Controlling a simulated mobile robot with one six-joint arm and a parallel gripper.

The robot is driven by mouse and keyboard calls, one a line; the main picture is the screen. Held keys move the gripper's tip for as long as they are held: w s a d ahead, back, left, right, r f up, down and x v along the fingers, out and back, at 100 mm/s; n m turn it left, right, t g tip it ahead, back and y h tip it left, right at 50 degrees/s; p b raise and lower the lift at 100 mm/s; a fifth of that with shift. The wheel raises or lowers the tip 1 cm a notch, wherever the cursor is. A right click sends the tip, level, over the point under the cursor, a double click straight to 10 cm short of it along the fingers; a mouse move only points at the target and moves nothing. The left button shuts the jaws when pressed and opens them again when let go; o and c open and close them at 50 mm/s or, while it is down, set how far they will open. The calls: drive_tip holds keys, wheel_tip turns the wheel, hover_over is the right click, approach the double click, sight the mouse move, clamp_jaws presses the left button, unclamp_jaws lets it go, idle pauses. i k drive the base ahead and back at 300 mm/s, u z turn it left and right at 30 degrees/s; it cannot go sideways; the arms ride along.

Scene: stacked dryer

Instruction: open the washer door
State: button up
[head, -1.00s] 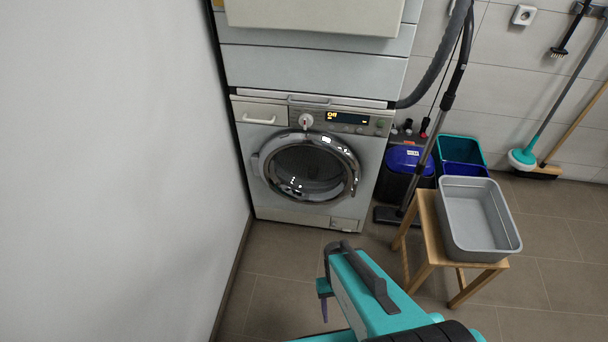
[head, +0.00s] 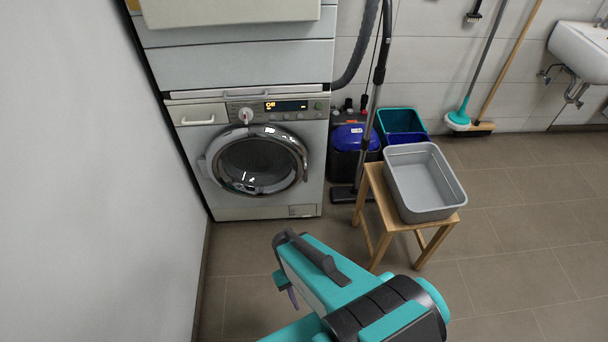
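The washer (head: 300,197) stands against the back wall, below a stacked unit. Its round glass door (head: 256,161) with a chrome ring looks shut. A light handle piece (head: 203,167) shows at the ring's left edge. The display above reads "Off". My teal arm reaches in from the bottom of the head view. A small part of my gripper (head: 287,290) shows at the arm's far end, well in front of the washer and apart from it. Its fingers are mostly hidden behind the arm, so I cannot see whether they are open or shut.
A wooden stool (head: 376,205) bearing a grey basin (head: 424,208) stands right of the washer, near my arm. A white wall (head: 80,200) bounds the left. Floor before the washer is clear.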

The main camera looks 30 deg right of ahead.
sight(212, 165)
drive_tip(key=u, duration=0.05)
drive_tip(key=k, duration=1.45)
drive_tip(key=u, duration=1.05)
drive_tip(key=i, duration=1)
drive_tip(key=z, duration=0.05)
